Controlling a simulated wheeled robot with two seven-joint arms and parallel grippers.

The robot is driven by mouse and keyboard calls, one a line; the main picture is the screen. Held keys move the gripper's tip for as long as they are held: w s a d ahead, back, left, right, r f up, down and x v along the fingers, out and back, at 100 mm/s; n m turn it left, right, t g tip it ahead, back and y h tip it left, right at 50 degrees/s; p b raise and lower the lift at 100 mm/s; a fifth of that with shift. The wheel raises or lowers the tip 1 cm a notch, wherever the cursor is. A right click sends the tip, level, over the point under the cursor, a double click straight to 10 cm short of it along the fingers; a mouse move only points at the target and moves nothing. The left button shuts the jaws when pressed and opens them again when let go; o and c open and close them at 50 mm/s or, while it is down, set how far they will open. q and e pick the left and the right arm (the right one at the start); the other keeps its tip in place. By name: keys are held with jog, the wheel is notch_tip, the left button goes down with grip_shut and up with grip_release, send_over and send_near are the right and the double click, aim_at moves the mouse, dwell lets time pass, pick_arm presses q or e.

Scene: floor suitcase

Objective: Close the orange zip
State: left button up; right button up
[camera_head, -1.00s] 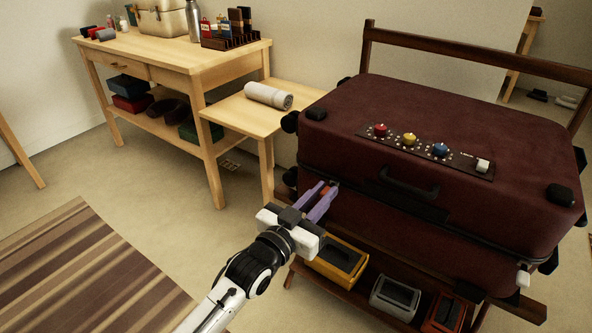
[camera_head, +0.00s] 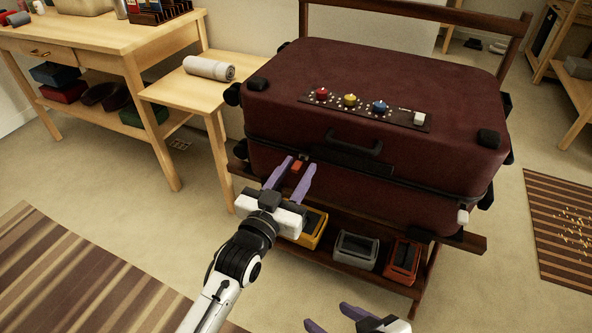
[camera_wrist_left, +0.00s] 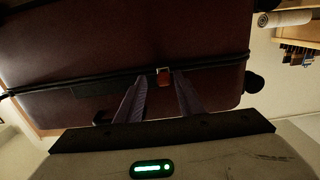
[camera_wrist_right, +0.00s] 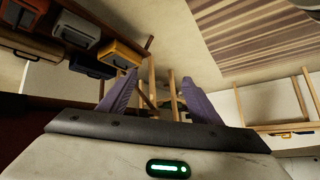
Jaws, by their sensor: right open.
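The dark red suitcase (camera_head: 370,90) lies closed on a low wooden rack, with a dark zip seam running around its side. The small orange zip pull (camera_head: 297,167) hangs on the seam at the front left; it also shows in the left wrist view (camera_wrist_left: 163,76). My left gripper (camera_head: 299,163) is open, its purple fingers pointing at the suitcase front on either side of the orange pull, with no visible grip on it. My right gripper (camera_head: 328,316) is open and empty, low at the bottom edge, away from the suitcase.
A white pull (camera_head: 463,216) sits at the suitcase's front right corner. Yellow (camera_head: 311,228), grey (camera_head: 356,249) and orange-red (camera_head: 402,261) bins stand on the rack's lower shelf. A side table (camera_head: 190,90) with a rolled towel (camera_head: 209,68) is at the left.

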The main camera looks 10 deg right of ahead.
pick_arm(q)
jog(key=p+v, duration=0.3)
jog(key=v, duration=0.7)
jog(key=shift+s, duration=0.15)
pick_arm(e)
jog(key=shift+s+d+r+t, duration=0.25)
jog(key=shift+d+r, duration=0.15)
jog(key=shift+r, duration=0.15)
jog(key=shift+s+d+r+t, duration=0.25)
jog(key=shift+d+r, duration=0.15)
jog(key=shift+r, duration=0.1)
pick_arm(q)
jog(key=shift+a, duration=0.15)
